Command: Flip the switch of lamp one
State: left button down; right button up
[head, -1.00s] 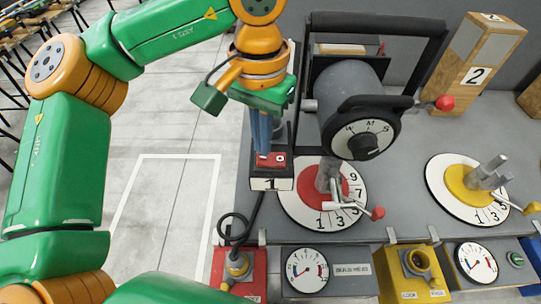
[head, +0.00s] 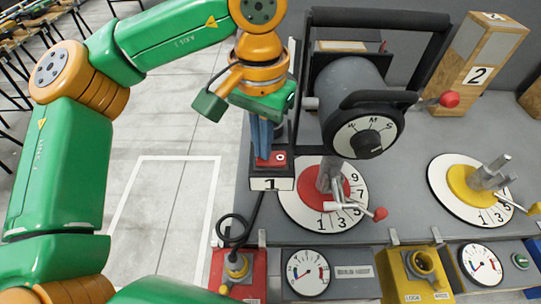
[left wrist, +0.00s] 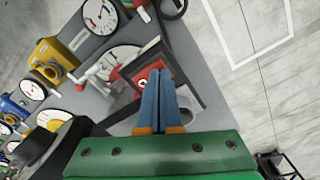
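The lamp one box (head: 270,183) is a dark block with a white front label "1", near the left edge of the grey bench. Its red switch (head: 277,160) is on top with a small white mark; it also shows in the left wrist view (left wrist: 143,84). My left gripper (head: 263,156) has blue fingers pointing down at the switch, tips at or just above it; contact is not clear. In the left wrist view the fingers (left wrist: 158,72) lie close together, with nothing between them. They hide part of the switch. My right gripper is not in view.
A large grey cylinder with a dial (head: 362,137) stands right of the box. A numbered red-centred disc (head: 300,207) with a lever is close by. A wooden block marked 2 (head: 478,74) stands farther right. A black cable (head: 234,222) runs below.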

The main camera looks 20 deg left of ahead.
pick_arm(q)
jog(key=shift+f, duration=0.15)
notch_tip(320, 180, up, 7)
jog(key=p, duration=0.7)
